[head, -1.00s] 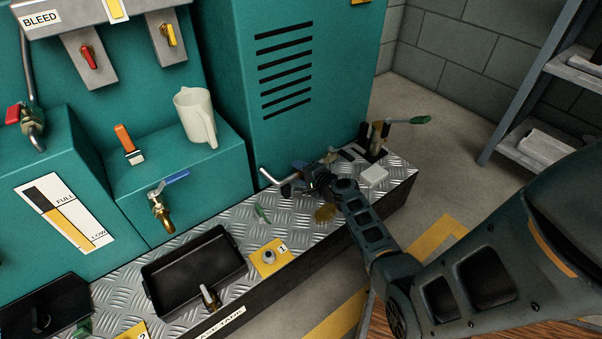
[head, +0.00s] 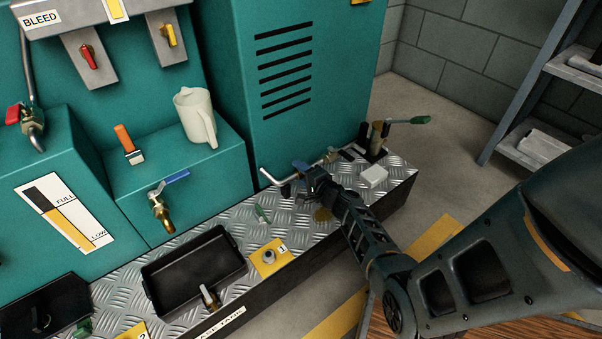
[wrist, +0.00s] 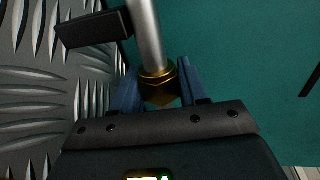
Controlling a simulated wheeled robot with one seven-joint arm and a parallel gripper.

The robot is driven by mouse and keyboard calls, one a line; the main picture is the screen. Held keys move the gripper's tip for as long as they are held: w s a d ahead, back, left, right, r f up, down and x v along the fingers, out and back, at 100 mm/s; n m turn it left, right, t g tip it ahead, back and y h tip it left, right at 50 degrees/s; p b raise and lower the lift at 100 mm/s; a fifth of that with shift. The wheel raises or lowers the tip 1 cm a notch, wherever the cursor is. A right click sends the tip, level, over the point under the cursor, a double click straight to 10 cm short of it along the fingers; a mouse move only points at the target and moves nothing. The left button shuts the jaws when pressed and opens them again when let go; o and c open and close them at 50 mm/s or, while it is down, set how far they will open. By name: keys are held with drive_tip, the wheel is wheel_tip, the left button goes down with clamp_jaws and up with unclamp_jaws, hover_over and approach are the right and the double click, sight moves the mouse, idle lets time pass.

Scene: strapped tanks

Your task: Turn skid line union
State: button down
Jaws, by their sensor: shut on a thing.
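The skid line union is a brass hex nut (wrist: 159,88) at the end of a grey metal pipe (wrist: 147,35) in the wrist view. My gripper (wrist: 158,92) has its two blue fingers on either side of the nut, shut on it. In the head view my gripper (head: 302,182) is low beside the teal cabinet, over the tread-plate skid deck, at the bent grey line (head: 272,179). The nut itself is hidden there by the gripper.
A black tray (head: 195,268), a yellow tag plate (head: 270,258) and a small green piece (head: 262,213) are on the deck. The teal cabinet (head: 300,70) stands close behind.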

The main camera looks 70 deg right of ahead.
drive_tip(key=shift+w+a+t+h, duration=0.15)
drive_tip(key=shift+t+h, duration=0.35)
drive_tip(key=shift+t, duration=0.4)
drive_tip(key=shift+f, duration=0.1)
drive_tip(key=shift+t+h, duration=0.3)
drive_tip(key=shift+t, duration=0.1)
drive_tip(key=c, duration=0.6)
unclamp_jaws()
drive_tip(key=shift+s, duration=0.25)
drive_tip(key=shift+p+v, duration=0.8)
drive_tip(key=shift+v, duration=3.05)
drive_tip(key=shift+o, duration=0.3)
drive_tip(key=o, duration=0.5)
